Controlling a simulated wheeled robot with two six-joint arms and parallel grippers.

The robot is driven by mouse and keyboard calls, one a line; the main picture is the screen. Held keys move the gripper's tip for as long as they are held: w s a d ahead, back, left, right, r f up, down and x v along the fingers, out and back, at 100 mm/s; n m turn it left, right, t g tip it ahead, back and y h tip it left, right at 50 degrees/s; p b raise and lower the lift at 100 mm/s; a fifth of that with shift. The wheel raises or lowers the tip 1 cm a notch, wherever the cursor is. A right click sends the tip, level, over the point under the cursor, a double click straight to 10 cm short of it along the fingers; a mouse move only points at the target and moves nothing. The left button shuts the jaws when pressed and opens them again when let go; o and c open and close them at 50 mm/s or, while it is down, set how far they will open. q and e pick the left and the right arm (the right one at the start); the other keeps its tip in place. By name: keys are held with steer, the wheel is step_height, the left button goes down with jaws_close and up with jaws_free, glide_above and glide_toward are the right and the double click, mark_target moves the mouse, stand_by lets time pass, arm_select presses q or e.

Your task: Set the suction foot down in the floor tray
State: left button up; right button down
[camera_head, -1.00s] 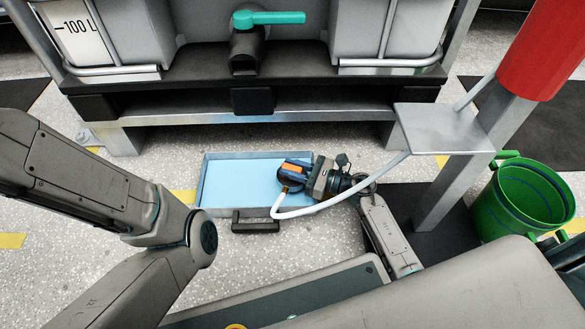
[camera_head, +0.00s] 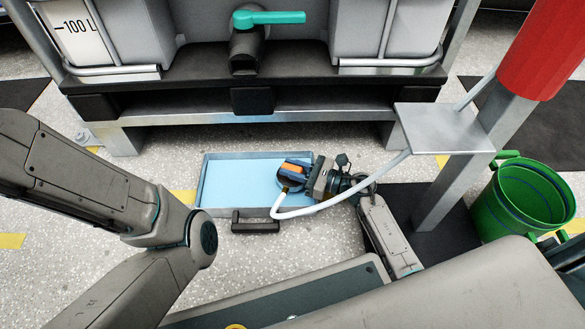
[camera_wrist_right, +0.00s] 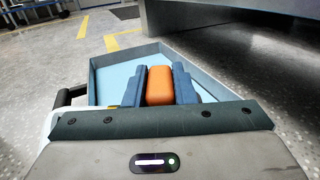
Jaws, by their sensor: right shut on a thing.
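The floor tray (camera_head: 233,184) is a shallow blue rectangular tray with a dark handle on its near side, on the speckled floor below the tank stand. It also shows in the right wrist view (camera_wrist_right: 115,74). My right gripper (camera_head: 290,172) is over the right part of the tray. It is shut on the orange block of the suction foot (camera_head: 297,166), which sits between the blue fingers in the right wrist view (camera_wrist_right: 159,86). A white hose (camera_head: 300,211) curves from the foot to the right. The foot's underside is hidden. My left gripper is out of view.
The tank's pallet and metal stand (camera_head: 255,115) rise just behind the tray. A metal post with a small plate (camera_head: 440,128) and a green bucket (camera_head: 520,200) stand to the right. Open floor lies left of the tray.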

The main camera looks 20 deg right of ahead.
stand_by(0.4)
steer(key=shift+f+b, duration=0.3)
steer(key=shift+b, duration=0.1)
steer(key=shift+r, duration=0.15)
steer(key=shift+r+p, duration=0.25)
steer(key=shift+p, duration=0.1)
jaws_free()
stand_by(0.5)
steer(key=shift+s+d, duration=0.1)
steer(key=b+v, duration=0.1)
steer(key=v, duration=0.7)
steer(key=shift+s+d, duration=0.2)
steer(key=shift+d, duration=0.15)
stand_by(0.5)
